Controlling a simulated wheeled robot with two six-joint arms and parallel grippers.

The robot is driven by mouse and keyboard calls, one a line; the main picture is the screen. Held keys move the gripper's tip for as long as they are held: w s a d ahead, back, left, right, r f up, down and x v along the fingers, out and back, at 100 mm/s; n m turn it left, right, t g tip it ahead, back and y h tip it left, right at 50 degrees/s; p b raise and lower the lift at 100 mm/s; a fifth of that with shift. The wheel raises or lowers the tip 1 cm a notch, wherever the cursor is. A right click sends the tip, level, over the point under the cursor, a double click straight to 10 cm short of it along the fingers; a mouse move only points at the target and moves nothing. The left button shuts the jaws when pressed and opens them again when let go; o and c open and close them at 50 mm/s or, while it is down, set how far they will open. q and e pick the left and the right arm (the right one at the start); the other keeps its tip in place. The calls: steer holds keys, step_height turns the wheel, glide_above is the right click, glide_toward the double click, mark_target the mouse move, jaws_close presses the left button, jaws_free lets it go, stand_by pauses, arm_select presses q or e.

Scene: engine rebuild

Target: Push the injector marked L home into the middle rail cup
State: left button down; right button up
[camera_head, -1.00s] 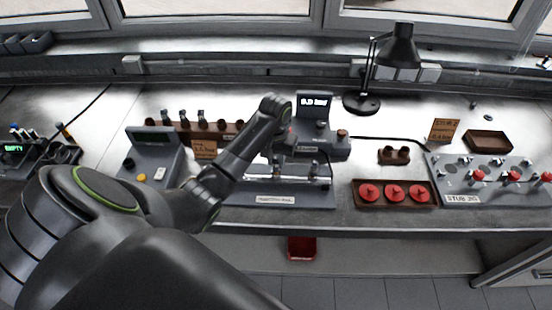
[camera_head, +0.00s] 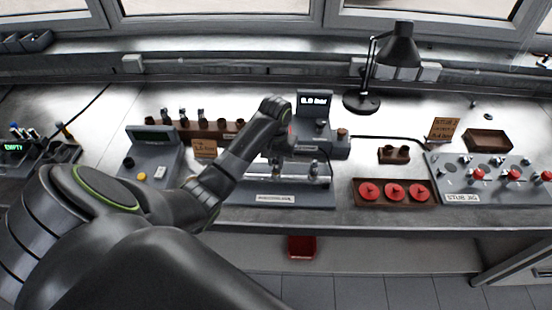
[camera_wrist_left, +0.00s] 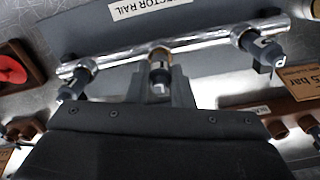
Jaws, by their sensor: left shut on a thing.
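The injector rail (camera_wrist_left: 200,42) is a shiny tube on a grey base, running across the left wrist view. Its middle cup (camera_wrist_left: 159,54) has a brass-coloured rim. My left gripper (camera_wrist_left: 160,84) is shut on an injector (camera_wrist_left: 157,70) whose end is at the middle cup; I cannot tell how deep it sits. Its mark is hidden. One injector (camera_wrist_left: 262,48) with a white letter sits at the right cup, another (camera_wrist_left: 74,82) at the left cup. In the head view my left gripper (camera_head: 279,153) is over the rail (camera_head: 312,181), partly hidden by its arm. My right gripper is not in view.
A pressure unit with a lit display (camera_head: 313,101) stands behind the rail. A brown rack (camera_head: 227,127) with several injectors is behind left, a grey console (camera_head: 153,152) left. A tray of red caps (camera_head: 371,204) and the stub jig (camera_head: 480,190) are right.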

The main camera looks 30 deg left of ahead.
arm_select(q)
steer(key=c, duration=1.2)
jaws_free()
